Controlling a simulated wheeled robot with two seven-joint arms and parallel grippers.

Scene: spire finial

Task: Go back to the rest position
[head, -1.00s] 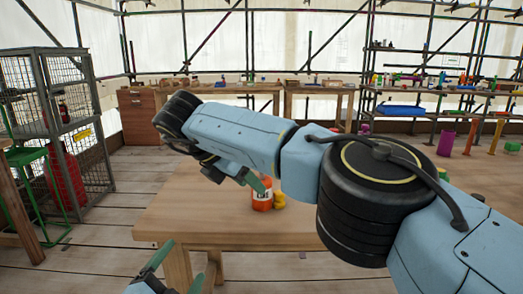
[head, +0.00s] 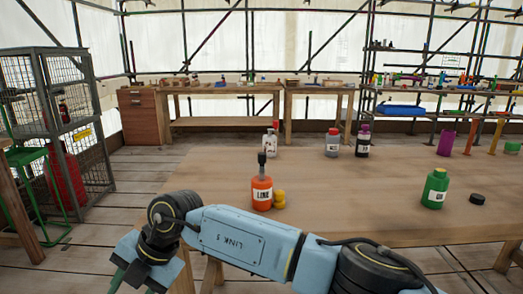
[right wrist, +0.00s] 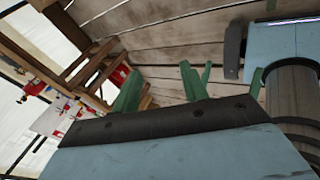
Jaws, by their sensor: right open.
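My right arm comes in from the lower right in the head view and reaches across the front of the table (head: 330,215). Its gripper (head: 131,284) hangs near the bottom edge, left of the table's front left corner, with its fingertips partly cut off. In the right wrist view, the green fingers of my right gripper (right wrist: 160,84) stand apart with nothing visible between them. I cannot make out my left gripper in the current head view. An orange bottle (head: 262,194) with a dark nozzle stands upright on the table, beyond my right forearm.
A green bottle (head: 435,189) and a black cap (head: 477,198) are at the right. Smaller bottles (head: 332,143) stand farther back. A wire cage (head: 85,125) and green stand (head: 35,190) are at the left.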

